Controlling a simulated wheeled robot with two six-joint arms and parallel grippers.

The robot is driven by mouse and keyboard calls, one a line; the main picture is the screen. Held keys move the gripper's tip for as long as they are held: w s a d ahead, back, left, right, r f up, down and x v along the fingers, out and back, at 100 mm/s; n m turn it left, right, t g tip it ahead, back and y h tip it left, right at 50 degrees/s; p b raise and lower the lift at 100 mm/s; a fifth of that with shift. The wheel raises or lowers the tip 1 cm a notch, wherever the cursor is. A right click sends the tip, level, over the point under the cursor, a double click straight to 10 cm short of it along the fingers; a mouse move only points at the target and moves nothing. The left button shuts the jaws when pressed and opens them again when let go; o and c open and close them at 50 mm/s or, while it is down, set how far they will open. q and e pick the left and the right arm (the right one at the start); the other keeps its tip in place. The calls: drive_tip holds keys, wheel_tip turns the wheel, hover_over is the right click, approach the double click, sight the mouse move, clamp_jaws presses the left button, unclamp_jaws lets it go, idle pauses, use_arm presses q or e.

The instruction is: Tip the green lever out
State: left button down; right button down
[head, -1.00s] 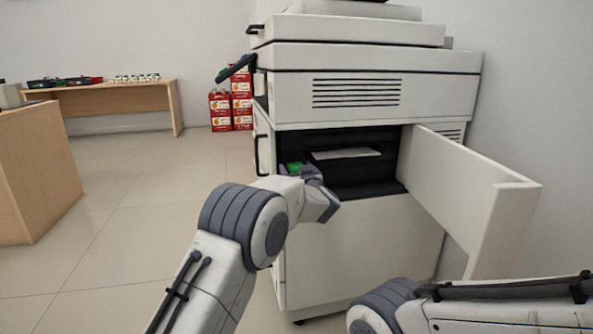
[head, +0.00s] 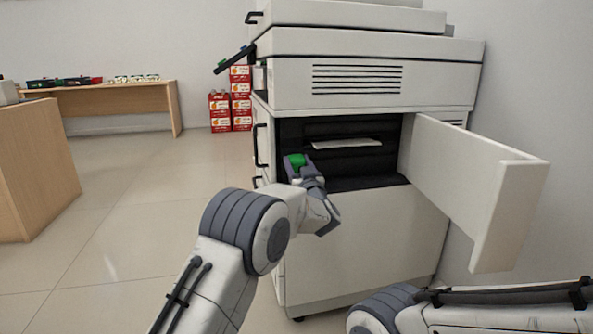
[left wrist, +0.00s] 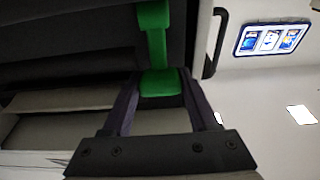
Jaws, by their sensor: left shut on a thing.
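The green lever (head: 296,160) shows at the left side of the copier's open compartment (head: 375,170). In the left wrist view the green lever (left wrist: 155,45) runs down from the top edge, and its lower end sits between the fingers. My left gripper (head: 308,174) is shut on the lever's end; its fingers (left wrist: 158,95) lie on both sides of it. The gripper hides part of the lever in the head view. A white sheet of paper (head: 347,143) lies in the dark compartment to the right of the lever. My right gripper is out of view.
The compartment's white door (head: 475,185) stands open to the right, above my right arm. The copier (head: 360,240) fills the middle. A wooden desk (head: 35,165) and red boxes (head: 220,112) stand to the left. The floor between is clear.

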use_arm(q)
drive_tip(key=t+b, duration=0.1)
drive_tip(key=s+f+t+b, duration=0.1)
drive_tip(key=f+t+y+b, duration=0.1)
drive_tip(key=b, duration=0.1)
drive_tip(key=shift+s+d, duration=0.25)
drive_tip(key=shift+s+d+f+t+b, duration=0.1)
drive_tip(key=shift+s+t+b, duration=0.1)
drive_tip(key=shift+t+b, duration=0.35)
